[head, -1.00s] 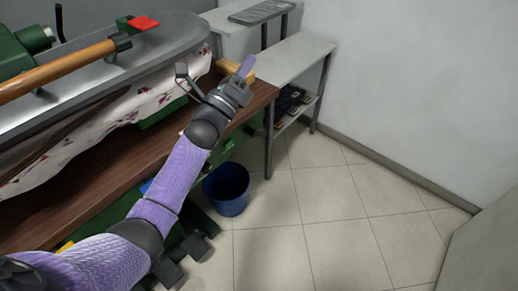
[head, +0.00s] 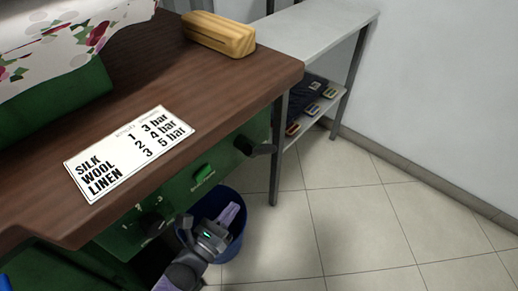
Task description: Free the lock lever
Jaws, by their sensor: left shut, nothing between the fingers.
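The green front panel (head: 215,165) of the pressing machine shows below its brown wooden top. A black lever (head: 257,148) sticks out at the panel's right end. A green handle (head: 202,174) with a small label below it is left of that, and a dark knob (head: 152,223) sits lower left. I cannot tell for sure which one is the lock lever. My left gripper (head: 229,214) is shut and empty, in front of and below the panel, apart from the black lever. It overlaps the blue bucket in the picture. My right gripper is out of view.
A card (head: 130,150) listing silk, wool and linen pressures lies on the wooden top (head: 215,90). A yellow block (head: 218,34) and floral cloth (head: 60,50) are there too. A blue bucket (head: 238,192) stands below. A metal shelf (head: 310,35) is behind; the tiled floor is clear at right.

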